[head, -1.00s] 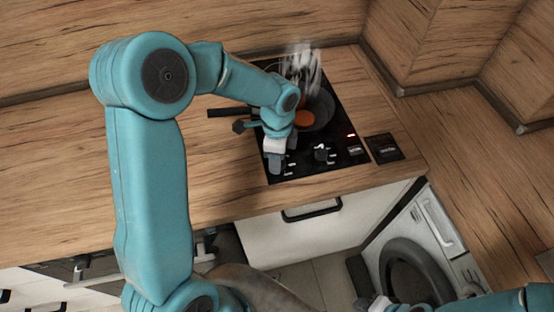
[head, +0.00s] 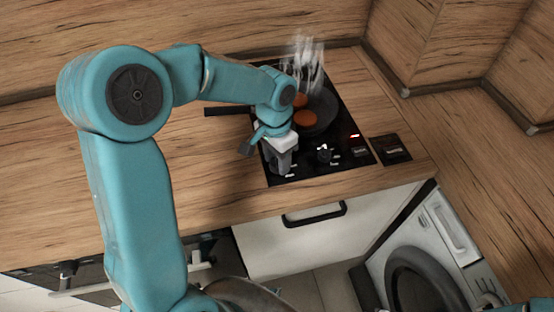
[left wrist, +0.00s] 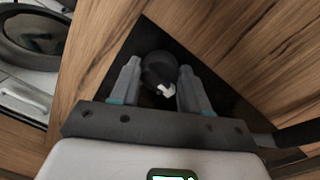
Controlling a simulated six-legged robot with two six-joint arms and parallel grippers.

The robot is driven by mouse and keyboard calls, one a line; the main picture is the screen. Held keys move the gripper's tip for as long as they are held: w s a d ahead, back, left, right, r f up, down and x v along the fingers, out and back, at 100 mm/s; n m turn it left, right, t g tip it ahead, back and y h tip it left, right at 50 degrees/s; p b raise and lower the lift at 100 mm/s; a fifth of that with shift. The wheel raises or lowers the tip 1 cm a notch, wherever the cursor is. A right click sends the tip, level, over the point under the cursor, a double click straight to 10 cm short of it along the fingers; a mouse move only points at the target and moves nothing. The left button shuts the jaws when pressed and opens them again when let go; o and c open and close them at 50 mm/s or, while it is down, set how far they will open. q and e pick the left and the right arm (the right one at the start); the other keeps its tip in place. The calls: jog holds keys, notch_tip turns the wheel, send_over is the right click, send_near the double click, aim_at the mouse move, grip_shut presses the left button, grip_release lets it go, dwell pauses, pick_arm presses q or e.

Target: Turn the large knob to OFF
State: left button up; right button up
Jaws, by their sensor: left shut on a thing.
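The large knob (left wrist: 158,68) is a round black dial with a white pointer mark, seen between my fingers in the left wrist view. The pointer lies toward the gripper's palm side, slightly right of the knob's middle. My left gripper (head: 281,168) is at the front left of the black hob (head: 352,160) and reaches down to it. In the left wrist view my left gripper (left wrist: 160,85) has one finger on each side of the knob and is shut on it. In the head view the gripper hides this knob. My right gripper is out of view.
A second black knob (head: 324,154) sits just right of my gripper. Behind it a dark pan (head: 320,112) with orange pieces steams. Its handle (head: 228,111) points left. A red light (head: 355,136) glows on the hob. A small dark panel (head: 393,149) lies to the right.

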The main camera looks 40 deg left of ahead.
aim_at(275, 159)
pick_arm(q)
jog(key=shift+w+n, duration=0.1)
jog(key=shift+n, duration=0.5)
jog(key=shift+r, duration=0.1)
jog(key=o, duration=1.1)
jog(key=shift+c, duration=0.2)
notch_tip(275, 159, up, 16)
jog(key=shift+a+r, duration=0.15)
jog(key=shift+a, duration=0.3)
